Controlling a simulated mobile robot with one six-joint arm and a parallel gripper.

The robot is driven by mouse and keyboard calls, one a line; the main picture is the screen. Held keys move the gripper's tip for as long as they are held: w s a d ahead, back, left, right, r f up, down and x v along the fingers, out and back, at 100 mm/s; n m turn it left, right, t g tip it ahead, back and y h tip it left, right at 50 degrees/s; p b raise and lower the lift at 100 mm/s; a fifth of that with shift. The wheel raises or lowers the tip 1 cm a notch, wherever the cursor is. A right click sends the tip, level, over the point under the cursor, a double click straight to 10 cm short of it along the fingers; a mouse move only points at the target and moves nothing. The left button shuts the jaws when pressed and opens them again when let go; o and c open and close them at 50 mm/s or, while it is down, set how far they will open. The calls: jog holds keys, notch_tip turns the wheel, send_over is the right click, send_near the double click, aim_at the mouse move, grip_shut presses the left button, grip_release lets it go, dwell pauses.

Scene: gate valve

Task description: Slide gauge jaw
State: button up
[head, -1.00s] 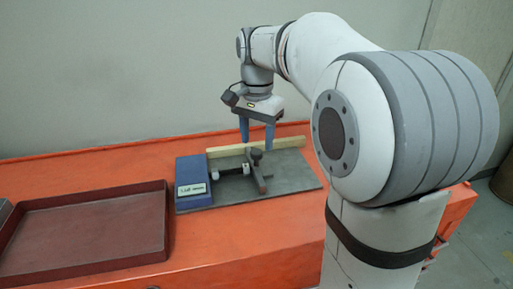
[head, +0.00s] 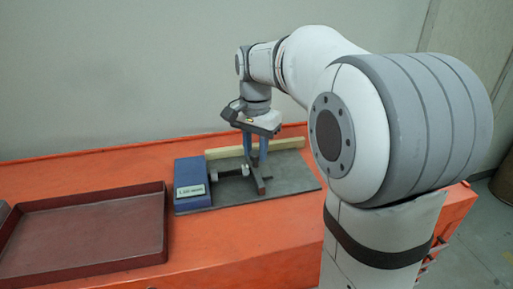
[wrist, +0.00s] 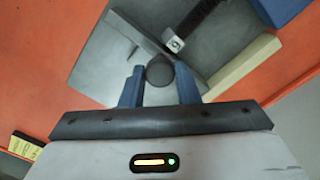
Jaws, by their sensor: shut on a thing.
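The gauge has a dark grey base plate (head: 295,183) on the bench, with a blue display block (head: 192,184) at its left end. A dark sliding jaw (head: 262,186) stands on the plate; it also shows in the wrist view (wrist: 122,50). A dark round knob (wrist: 159,73) tops the jaw. My gripper (head: 255,158) is shut on this knob, with blue fingers on either side of it in the wrist view (wrist: 160,84). A spindle (head: 233,172) reaches from the block toward the jaw. I cannot tell whether its tip touches the jaw.
A pale wooden strip (head: 225,152) runs along the back of the plate, close behind my fingers. A dark red, empty tray (head: 85,228) lies to the left on the orange bench (head: 250,240). The bench front is clear. A wall stands behind.

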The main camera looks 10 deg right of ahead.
grip_shut()
jog(key=shift+d, duration=0.1)
jog(key=d+p, duration=0.1)
jog(key=d, duration=0.7)
jog(key=shift+d+p, duration=0.1)
jog(key=shift+p, duration=0.2)
jog(key=o, duration=0.7)
grip_release()
jog(key=shift+d, duration=0.15)
jog(key=shift+o, duration=0.6)
